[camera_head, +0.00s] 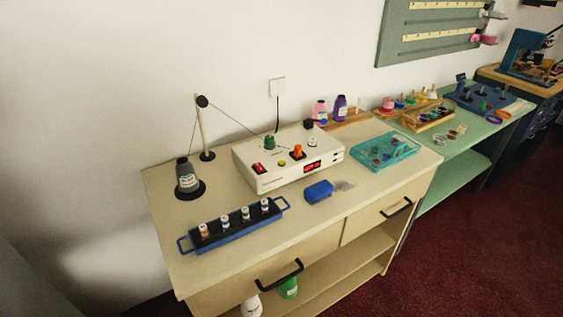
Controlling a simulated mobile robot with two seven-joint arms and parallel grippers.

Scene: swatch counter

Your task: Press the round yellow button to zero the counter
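The counter is a white box-shaped device (290,160) on the beige cabinet top, against the wall. A small round yellow button (282,163) sits on its sloped front face. It lies between a red rocker switch (258,168) on the left and an orange knob (298,152) on the right. A red lit display (313,167) is at the right of the front; its digits are too small to read. A green knob (269,142) stands behind the yellow button. Neither of my grippers shows in the head view.
A blue rack with several small bottles (233,231) and a blue block (318,191) lie in front of the device. A thread stand (205,130) and dark cone (187,178) stand left. A teal tray (386,152) is right. Bare top lies between rack and device.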

